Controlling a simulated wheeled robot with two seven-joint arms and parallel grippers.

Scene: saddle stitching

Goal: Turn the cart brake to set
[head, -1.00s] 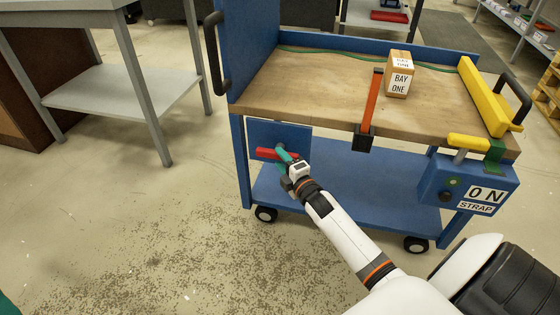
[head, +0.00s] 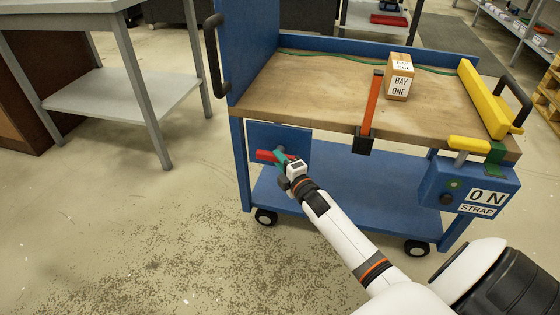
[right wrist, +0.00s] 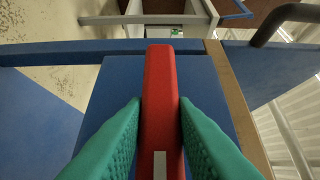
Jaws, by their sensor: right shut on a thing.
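The red brake handle (head: 264,155) sticks out in front of a blue plate (head: 295,139) below the cart's wooden top, at its left end. It points left in the head view. My right gripper (head: 281,156) is at the handle. In the right wrist view the red handle (right wrist: 161,95) runs between the teal fingers (right wrist: 160,125), which press on both its sides. The gripper is shut on it. The handle's pivot is hidden behind the gripper. My left gripper is not in view.
The cart's wooden top (head: 310,95) carries a box labelled BAY ONE (head: 398,78), an orange strap (head: 371,103) and a yellow bar (head: 484,98). A blue box labelled ON STRAP (head: 470,187) hangs at the right. A grey table (head: 120,98) stands left; the floor between is clear.

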